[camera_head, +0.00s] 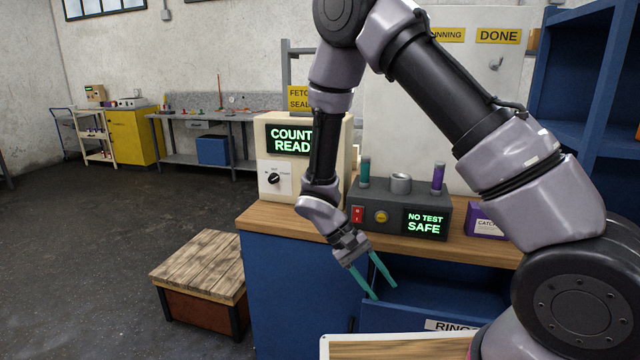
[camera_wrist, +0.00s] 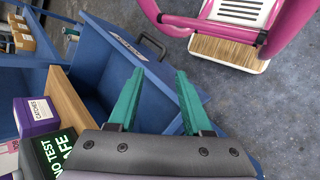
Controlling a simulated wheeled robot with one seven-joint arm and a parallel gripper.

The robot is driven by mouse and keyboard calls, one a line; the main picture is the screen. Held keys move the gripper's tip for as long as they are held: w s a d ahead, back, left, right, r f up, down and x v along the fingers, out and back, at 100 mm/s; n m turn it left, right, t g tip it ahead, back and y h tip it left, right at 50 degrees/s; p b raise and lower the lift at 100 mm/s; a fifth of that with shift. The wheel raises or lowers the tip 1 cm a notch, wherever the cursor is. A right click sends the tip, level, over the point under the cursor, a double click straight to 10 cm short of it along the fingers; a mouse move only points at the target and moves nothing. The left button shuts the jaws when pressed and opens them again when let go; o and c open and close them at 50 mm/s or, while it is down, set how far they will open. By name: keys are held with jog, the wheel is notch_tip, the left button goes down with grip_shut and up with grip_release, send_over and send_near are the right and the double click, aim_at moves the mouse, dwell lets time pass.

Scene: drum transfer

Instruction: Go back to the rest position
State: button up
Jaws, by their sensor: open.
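My gripper (camera_head: 376,277) hangs below my bent arm, in front of the wooden-topped blue bench (camera_head: 275,226). Its two teal fingers are apart with nothing between them; they also show in the wrist view (camera_wrist: 158,100). An open blue drawer (camera_head: 437,297) with a label starting "RING" is just beside and below the fingers. In the wrist view the drawer (camera_wrist: 100,65) lies beyond the fingertips and looks empty where visible. I cannot tell whether the fingers touch it.
A dark test box (camera_head: 398,222) reading "NO TEST SAFE" and a cream counter unit (camera_head: 269,191) stand on the bench. A purple box (camera_head: 484,220) is to the right. A wooden-topped crate (camera_head: 198,262) stands on the floor left of the bench. The floor further left is clear.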

jog(key=w+d+r+m+t+y, duration=0.2)
jog(key=d+r+y, duration=0.15)
jog(key=r, duration=0.75)
jog(key=w+d+r+m+t+y, duration=0.15)
jog(key=r+y, duration=0.25)
jog(key=r, duration=0.8)
jog(key=s+d+r+m+t+y, duration=0.1)
jog(key=s+d+r+t, duration=0.2)
jog(key=r, duration=0.4)
jog(key=s+d+r+m+t+y, duration=0.1)
jog(key=s+d+r+t, duration=0.3)
jog(key=r, duration=0.4)
jog(key=shift+s, duration=0.45)
